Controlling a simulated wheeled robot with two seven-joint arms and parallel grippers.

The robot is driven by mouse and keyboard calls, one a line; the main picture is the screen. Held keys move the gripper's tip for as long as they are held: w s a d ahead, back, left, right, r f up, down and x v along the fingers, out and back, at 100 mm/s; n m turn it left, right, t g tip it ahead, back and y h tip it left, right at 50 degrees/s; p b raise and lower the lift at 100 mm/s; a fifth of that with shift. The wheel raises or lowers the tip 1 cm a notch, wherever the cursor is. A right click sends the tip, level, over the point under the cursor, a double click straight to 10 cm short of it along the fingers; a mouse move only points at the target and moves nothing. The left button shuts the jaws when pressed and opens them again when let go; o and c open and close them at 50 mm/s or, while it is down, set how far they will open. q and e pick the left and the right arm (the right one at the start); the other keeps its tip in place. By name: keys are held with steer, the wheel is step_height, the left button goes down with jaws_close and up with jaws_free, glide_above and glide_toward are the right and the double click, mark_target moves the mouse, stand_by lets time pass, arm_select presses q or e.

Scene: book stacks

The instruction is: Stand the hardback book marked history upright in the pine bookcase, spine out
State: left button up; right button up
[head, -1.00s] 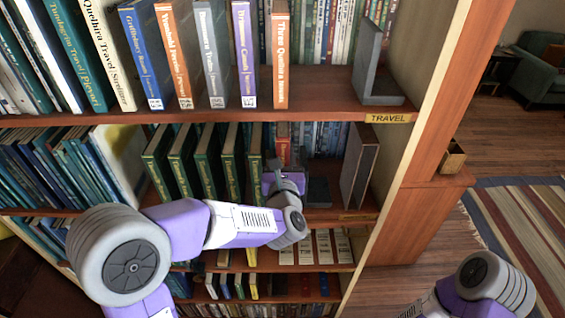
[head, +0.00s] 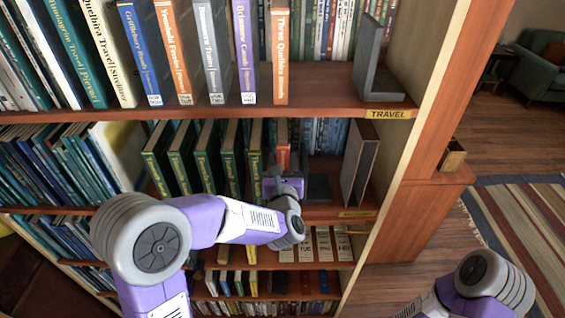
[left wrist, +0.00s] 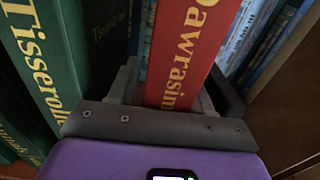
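A red hardback (head: 283,157) stands upright on the middle shelf of the wooden bookcase (head: 430,130), spine facing out. It is just right of a row of green books (head: 230,160). In the left wrist view the red book (left wrist: 180,55) shows yellow lettering reading "Dawrasin…"; the word history is not readable. My left gripper (head: 273,182) is at the spine. In the wrist view its fingers (left wrist: 172,85) lie on either side of the book's lower part, apparently spread with a small gap at the left. My right gripper is out of view; only my right arm shows.
A dark bookend (head: 318,185) and a leaning dark panel (head: 360,165) stand right of the red book. A green book (left wrist: 45,70) is close to the left finger. The shelf above, labelled TRAVEL (head: 388,114), holds several books. Blue books (head: 325,137) line the back.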

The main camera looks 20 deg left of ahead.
arm_select(q)
steer(key=shift+o, duration=0.8)
steer(key=b+v, duration=0.1)
steer(key=v, duration=1.1)
steer(key=shift+r, duration=0.15)
